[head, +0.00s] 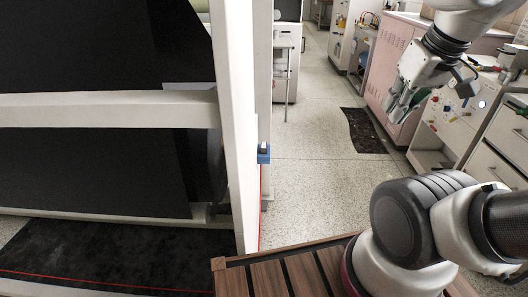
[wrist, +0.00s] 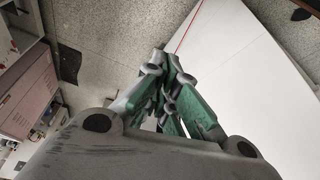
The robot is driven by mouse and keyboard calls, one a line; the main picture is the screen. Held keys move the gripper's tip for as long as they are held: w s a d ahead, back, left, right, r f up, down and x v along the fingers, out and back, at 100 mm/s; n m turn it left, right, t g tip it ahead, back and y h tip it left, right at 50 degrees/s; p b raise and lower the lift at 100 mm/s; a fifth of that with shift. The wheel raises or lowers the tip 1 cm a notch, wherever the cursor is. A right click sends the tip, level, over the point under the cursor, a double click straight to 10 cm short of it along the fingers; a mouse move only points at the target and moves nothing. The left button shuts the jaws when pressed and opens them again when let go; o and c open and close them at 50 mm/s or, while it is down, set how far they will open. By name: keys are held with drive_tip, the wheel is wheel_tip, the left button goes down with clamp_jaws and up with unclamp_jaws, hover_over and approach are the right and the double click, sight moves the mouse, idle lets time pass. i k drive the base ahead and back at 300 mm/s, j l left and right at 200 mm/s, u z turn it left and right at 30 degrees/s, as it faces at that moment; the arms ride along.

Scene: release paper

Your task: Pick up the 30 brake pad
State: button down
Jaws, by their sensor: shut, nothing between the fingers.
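I cannot make out a brake pad in either view. My gripper (head: 396,108) hangs at the upper right of the head view, in the air in front of the pink cabinet. In the wrist view my gripper (wrist: 165,62) has its green-padded fingers drawn together, with nothing seen between them. It is well apart from the white frame on the left of the head view.
A white frame (head: 238,120) with black panels (head: 100,165) fills the left, with a small blue block (head: 264,153) on its edge. A pink cabinet (head: 388,60) and a cluttered bench (head: 470,110) stand right. Speckled floor (head: 315,170) between them is largely clear.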

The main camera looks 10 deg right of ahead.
sight(263, 150)
drive_tip(key=i+l, duration=0.1)
drive_tip(key=l, duration=0.5)
drive_tip(key=i+l+z, duration=0.15)
drive_tip(key=i+l, duration=0.2)
drive_tip(key=i, duration=0.15)
drive_tip(key=i+l+z, duration=0.15)
drive_tip(key=i+l, duration=0.15)
drive_tip(key=i, duration=0.25)
